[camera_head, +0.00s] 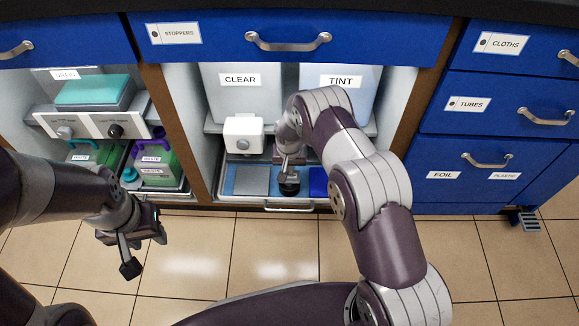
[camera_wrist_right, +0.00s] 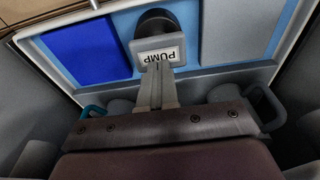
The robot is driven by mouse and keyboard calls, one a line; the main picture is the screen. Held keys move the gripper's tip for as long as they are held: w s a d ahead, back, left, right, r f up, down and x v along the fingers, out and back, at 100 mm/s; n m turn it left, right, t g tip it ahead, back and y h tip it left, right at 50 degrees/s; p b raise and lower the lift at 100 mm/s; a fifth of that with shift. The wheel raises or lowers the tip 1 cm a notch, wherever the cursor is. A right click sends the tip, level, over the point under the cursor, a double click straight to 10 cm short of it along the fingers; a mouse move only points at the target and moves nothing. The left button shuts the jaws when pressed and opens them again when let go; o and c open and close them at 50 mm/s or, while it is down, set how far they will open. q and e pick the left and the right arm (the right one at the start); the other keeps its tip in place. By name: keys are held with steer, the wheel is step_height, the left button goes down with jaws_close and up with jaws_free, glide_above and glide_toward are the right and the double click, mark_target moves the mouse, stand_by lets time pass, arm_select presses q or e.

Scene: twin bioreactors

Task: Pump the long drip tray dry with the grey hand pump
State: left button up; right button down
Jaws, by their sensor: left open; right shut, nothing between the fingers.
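The long drip tray (camera_head: 230,182) lies low in the middle cabinet bay, with a light blue bottom; it also shows in the right wrist view (camera_wrist_right: 187,12). I cannot tell whether the blue is liquid. The grey hand pump stands in the tray: its black round base (camera_head: 289,188) shows in the head view, and its grey head labelled PUMP (camera_wrist_right: 158,50) in the right wrist view. My right gripper (camera_head: 287,168) is shut and empty, its fingertips (camera_wrist_right: 157,72) at the pump's head; whether they touch is unclear. My left gripper (camera_head: 145,254) is open, over the floor, far from the tray.
A grey panel (camera_head: 252,180) and a dark blue panel (camera_head: 318,181) lie at the tray. Tanks labelled CLEAR (camera_head: 240,97) and TINT (camera_head: 341,98) stand above, with a white box (camera_head: 244,133) in front. The tiled floor (camera_head: 275,238) is clear.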

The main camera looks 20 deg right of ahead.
stand_by(0.4)
steer(key=shift+f+b, duration=1.3)
steer(key=shift+f, duration=0.4)
step_height(320, 180, up, 4)
steer(key=p, duration=0.3)
steer(key=shift+f, duration=0.3)
